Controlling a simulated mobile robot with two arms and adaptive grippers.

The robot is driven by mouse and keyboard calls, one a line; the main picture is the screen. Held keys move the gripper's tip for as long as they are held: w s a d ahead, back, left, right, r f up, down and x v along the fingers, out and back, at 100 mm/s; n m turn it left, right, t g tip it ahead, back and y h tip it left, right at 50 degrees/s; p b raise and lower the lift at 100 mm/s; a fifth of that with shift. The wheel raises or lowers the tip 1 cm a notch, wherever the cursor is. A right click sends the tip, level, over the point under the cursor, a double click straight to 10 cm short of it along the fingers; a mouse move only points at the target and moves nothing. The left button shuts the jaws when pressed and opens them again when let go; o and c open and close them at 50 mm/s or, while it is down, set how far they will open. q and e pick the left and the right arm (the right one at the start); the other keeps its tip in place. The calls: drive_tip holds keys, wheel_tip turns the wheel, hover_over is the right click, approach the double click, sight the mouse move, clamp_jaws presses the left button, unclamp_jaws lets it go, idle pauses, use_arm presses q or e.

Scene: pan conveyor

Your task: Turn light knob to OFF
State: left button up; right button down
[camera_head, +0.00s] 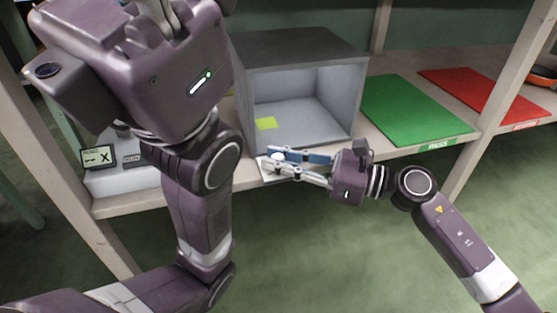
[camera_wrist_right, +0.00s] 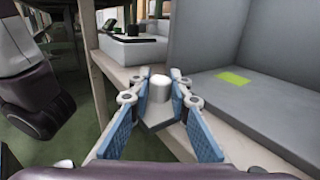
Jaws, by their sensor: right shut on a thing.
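The light knob (camera_wrist_right: 159,88) is a short white cylinder on a small grey base (camera_wrist_right: 162,120) at the shelf's front edge, in front of the open grey box. My right gripper (camera_head: 270,160) reaches in from the right along that edge. In the right wrist view my right gripper (camera_wrist_right: 159,86) has its blue-padded fingers on both sides of the knob, shut on it. The knob's pointer or markings cannot be made out. My left arm stands large at the left of the head view, and its gripper (camera_head: 165,8) is cut off by the top edge.
The open grey box (camera_head: 300,47) has a yellow-green note (camera_head: 265,123) inside. A green mat (camera_head: 412,108) and a red mat (camera_head: 480,92) lie to its right. A scale with a small display (camera_head: 97,157) stands at the left. A wooden post (camera_head: 55,130) rises at the left.

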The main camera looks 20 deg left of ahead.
drive_tip(key=c, duration=1.8)
unclamp_jaws()
drive_tip(key=shift+a, duration=0.1)
drive_tip(key=d, duration=1.2)
drive_tip(key=shift+s, duration=0.15)
drive_tip(key=shift+o, duration=0.2)
